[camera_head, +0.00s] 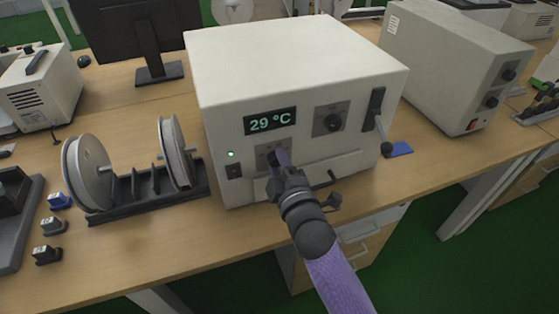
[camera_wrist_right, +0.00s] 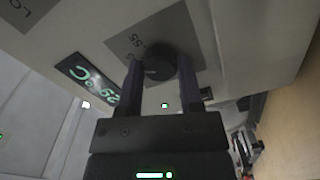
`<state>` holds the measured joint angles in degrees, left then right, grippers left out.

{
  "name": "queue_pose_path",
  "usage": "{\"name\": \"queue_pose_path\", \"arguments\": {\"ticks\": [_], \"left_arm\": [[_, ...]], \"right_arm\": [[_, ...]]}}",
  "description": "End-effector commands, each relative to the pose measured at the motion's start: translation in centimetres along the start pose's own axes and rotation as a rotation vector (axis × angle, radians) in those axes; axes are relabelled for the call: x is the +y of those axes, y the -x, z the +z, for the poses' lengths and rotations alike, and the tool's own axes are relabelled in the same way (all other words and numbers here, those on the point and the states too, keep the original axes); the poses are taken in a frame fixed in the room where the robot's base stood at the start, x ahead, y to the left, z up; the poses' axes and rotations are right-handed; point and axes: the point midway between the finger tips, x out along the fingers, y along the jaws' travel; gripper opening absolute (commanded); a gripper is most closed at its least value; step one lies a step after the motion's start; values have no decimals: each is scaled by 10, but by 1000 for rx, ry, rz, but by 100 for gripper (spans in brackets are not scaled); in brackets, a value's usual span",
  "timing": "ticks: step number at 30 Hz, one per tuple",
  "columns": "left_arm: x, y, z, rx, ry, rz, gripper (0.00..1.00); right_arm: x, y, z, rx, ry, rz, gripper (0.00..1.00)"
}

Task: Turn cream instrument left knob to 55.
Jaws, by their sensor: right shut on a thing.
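The cream instrument (camera_head: 290,60) stands on the wooden table, and its green display (camera_head: 270,121) reads 29 °C. My right gripper (camera_head: 278,160) is at the lower left knob on its front, which it mostly hides in the head view. In the right wrist view the round dark knob (camera_wrist_right: 158,62) sits between the two fingers of my right gripper (camera_wrist_right: 160,82), which are shut on it. A 55 mark shows on the grey plate (camera_wrist_right: 135,42) beside the knob. A second knob (camera_head: 332,122) is at the right of the display. My left gripper is not in view.
A spool holder (camera_head: 150,190) with two grey reels stands left of the instrument. A lever (camera_head: 376,110) sticks out at its right front. Another cream instrument (camera_head: 450,60) stands to the right. Several small connectors (camera_head: 52,226) lie at the left.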

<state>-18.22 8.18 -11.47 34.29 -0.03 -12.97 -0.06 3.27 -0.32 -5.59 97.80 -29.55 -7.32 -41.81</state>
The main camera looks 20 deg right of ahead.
Motion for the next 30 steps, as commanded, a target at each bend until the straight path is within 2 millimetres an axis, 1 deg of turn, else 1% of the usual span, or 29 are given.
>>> {"name": "queue_pose_path", "arguments": {"ticks": [3,15,22,30], "left_arm": [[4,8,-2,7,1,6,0],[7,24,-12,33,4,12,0],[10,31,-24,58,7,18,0],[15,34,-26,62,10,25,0]], "right_arm": [[1,0,0,-3,-108,-3,0],[0,0,0,-4,-445,-3,0],[-1,0,0,-4,-572,-3,0],[-1,0,0,-3,-647,-3,0]]}}
